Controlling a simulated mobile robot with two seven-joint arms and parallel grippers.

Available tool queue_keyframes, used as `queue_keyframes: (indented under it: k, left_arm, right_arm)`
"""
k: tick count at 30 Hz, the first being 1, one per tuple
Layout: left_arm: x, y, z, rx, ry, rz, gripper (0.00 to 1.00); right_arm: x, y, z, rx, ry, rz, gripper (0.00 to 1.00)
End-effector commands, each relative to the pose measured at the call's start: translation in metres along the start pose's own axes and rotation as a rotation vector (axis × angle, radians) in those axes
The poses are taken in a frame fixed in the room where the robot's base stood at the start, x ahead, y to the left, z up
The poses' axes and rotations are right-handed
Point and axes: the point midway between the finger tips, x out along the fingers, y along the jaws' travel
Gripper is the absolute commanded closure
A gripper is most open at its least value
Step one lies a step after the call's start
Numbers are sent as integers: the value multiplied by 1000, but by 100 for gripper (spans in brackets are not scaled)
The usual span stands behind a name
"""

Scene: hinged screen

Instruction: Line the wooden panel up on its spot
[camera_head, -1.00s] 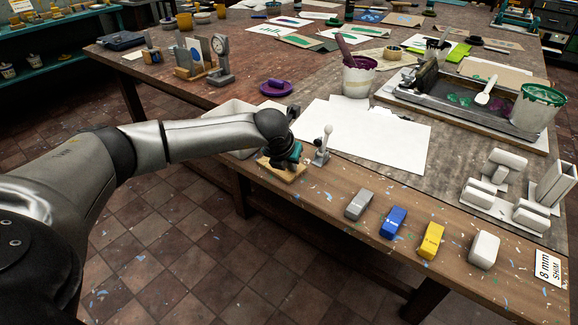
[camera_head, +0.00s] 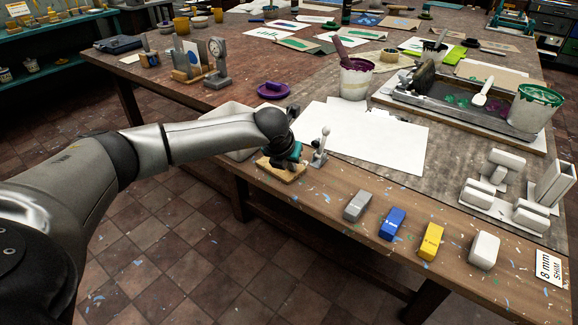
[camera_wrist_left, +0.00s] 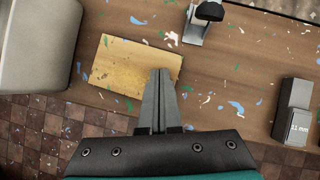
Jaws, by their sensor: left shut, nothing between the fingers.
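The wooden panel (camera_head: 272,169) is a small, light-coloured flat board lying at the table's front edge. In the left wrist view the panel (camera_wrist_left: 125,62) lies slightly turned, with its lower edge close to the table edge. My left gripper (camera_head: 287,164) comes down over the panel's right part in the head view. In the left wrist view its shut fingers (camera_wrist_left: 160,75) reach over the panel's lower right part, with nothing between them. I cannot tell whether the tips touch the panel. No marked spot for it can be made out. My right gripper is not in view.
A small metal clamp (camera_head: 320,147) stands just right of the panel, and a pale tray (camera_head: 232,113) is behind my arm. Grey, blue (camera_head: 392,223), yellow and white blocks line the front edge farther right. White paper (camera_head: 375,135) lies behind them.

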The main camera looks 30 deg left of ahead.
Motion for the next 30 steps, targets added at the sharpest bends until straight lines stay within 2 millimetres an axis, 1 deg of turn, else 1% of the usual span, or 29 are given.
queue_keyframes:
  k: [11, 24, 30]
  left_arm:
    - [1, -1, -2, 1, 4, -1, 100]
    - [6, -3, 3, 0, 4, -1, 100]
    - [6, -3, 3, 1, 6, 0, 100]
  right_arm:
    - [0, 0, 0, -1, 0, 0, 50]
    - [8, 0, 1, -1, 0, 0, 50]
    - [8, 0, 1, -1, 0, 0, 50]
